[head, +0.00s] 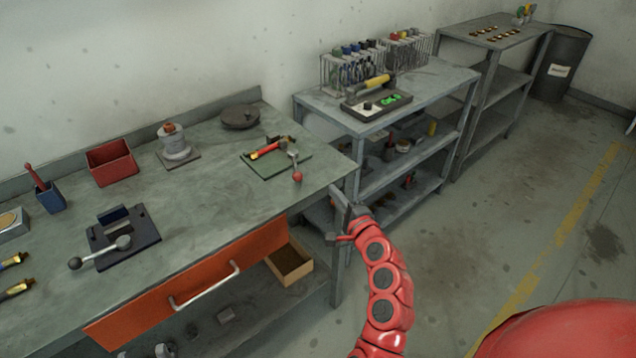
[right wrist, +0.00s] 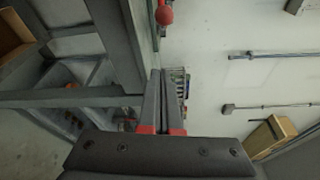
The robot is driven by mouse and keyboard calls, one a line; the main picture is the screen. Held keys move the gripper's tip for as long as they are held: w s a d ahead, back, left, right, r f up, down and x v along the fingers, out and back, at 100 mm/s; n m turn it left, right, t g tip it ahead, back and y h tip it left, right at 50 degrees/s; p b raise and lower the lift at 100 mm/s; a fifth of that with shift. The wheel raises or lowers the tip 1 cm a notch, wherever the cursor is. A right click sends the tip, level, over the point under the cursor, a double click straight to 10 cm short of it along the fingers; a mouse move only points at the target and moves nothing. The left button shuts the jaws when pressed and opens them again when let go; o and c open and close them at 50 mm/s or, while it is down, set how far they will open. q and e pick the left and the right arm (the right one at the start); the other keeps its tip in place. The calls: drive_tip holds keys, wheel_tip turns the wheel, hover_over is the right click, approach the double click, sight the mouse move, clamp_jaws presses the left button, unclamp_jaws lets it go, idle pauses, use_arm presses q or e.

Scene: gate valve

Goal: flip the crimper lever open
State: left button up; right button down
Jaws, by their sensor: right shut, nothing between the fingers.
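What looks like the crimper, a small tool with a red and yellow body (head: 265,150), lies on a green mat (head: 270,175) near the right end of the workbench. Its lever ends in a red ball (head: 297,177) that hangs toward the front edge of the mat. The red ball also shows at the top of the right wrist view (right wrist: 165,15). My right gripper (head: 340,198) is shut and empty, off the bench's right front corner, apart from the ball and to its right. Its closed fingers show in the right wrist view (right wrist: 160,76). My left gripper is out of view.
The workbench (head: 215,205) also holds a dark fixture with a ball-ended bar (head: 122,242), a red bin (head: 112,163), a valve-like part (head: 174,145) and a dark disc (head: 240,117). An orange drawer (head: 190,285) stands at the front. A shelf with a tool rack (head: 370,62) is behind.

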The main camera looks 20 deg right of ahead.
sight(319, 180)
drive_tip(key=w, duration=0.6)
drive_tip(key=w+p, duration=0.1)
drive_tip(key=w, duration=0.2)
drive_tip(key=shift+a+f, duration=0.25)
drive_tip(key=shift+a, duration=0.15)
drive_tip(key=shift+w+a+r, duration=0.1)
drive_tip(key=shift+w+a, duration=0.05)
drive_tip(key=shift+w, duration=0.2)
drive_tip(key=shift+s+a+r+p, duration=0.1)
drive_tip(key=shift+s+a+p, duration=0.25)
drive_tip(key=shift+a, duration=0.2)
drive_tip(key=shift+s+a+r+p, duration=0.1)
drive_tip(key=shift+s+a+p, duration=0.1)
drive_tip(key=shift+a+p, duration=0.25)
drive_tip(key=shift+s+a+r+p, duration=0.1)
drive_tip(key=shift+s+a+p, duration=0.2)
drive_tip(key=shift+a, duration=0.35)
